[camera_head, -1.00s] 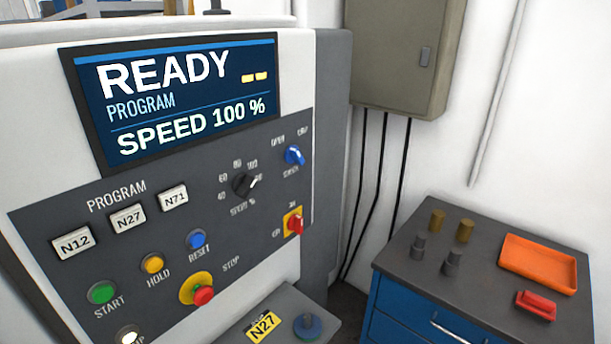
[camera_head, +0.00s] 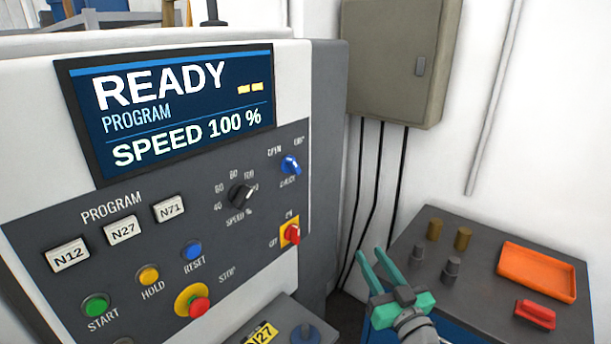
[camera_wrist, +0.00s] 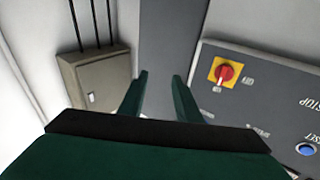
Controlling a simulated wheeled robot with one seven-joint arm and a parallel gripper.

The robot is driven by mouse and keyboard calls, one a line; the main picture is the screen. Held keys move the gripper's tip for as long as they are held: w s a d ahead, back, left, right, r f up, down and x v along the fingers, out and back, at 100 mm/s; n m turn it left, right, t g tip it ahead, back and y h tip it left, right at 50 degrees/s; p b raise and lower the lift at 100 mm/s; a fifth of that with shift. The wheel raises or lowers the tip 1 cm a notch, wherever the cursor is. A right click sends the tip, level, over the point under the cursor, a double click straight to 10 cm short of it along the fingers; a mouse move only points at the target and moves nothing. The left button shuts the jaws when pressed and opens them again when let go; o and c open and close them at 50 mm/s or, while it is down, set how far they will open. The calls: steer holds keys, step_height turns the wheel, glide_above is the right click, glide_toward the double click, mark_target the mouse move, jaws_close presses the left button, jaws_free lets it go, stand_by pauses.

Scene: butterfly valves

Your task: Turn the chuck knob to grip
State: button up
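The chuck knob (camera_head: 291,165) is a small blue knob at the upper right of the grey control panel (camera_head: 140,225). Its labels read OPEN at the left and a blurred word, probably GRIP, at the right.
A red-and-yellow OFF/ON switch (camera_head: 291,234) sits below the chuck knob; it also shows in the wrist view (camera_wrist: 226,74). A black speed knob (camera_head: 241,194) is at the left. The cabinet (camera_head: 480,290) holds an orange tray (camera_head: 537,271) and several cylinders. A wall box (camera_head: 390,60) hangs behind.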

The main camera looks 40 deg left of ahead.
steer(key=s+a+r+n+g+y, duration=0.1)
steer(key=a+r+n+g, duration=0.15)
steer(key=r, duration=0.35)
steer(key=s+a+r+n+g+y, duration=0.1)
steer(key=r+n+g+y, duration=0.1)
steer(key=r+n, duration=0.25)
steer(key=n+g, duration=0.6)
glide_toward(296, 166)
steer(key=a, duration=0.7)
steer(key=shift+w+a+r, duration=0.1)
steer(key=shift+w+r, duration=0.15)
steer(key=shift+w, duration=0.1)
steer(key=shift+s+a, duration=0.15)
steer(key=shift+a, duration=0.5)
steer(key=shift+d, duration=0.1)
jaws_close()
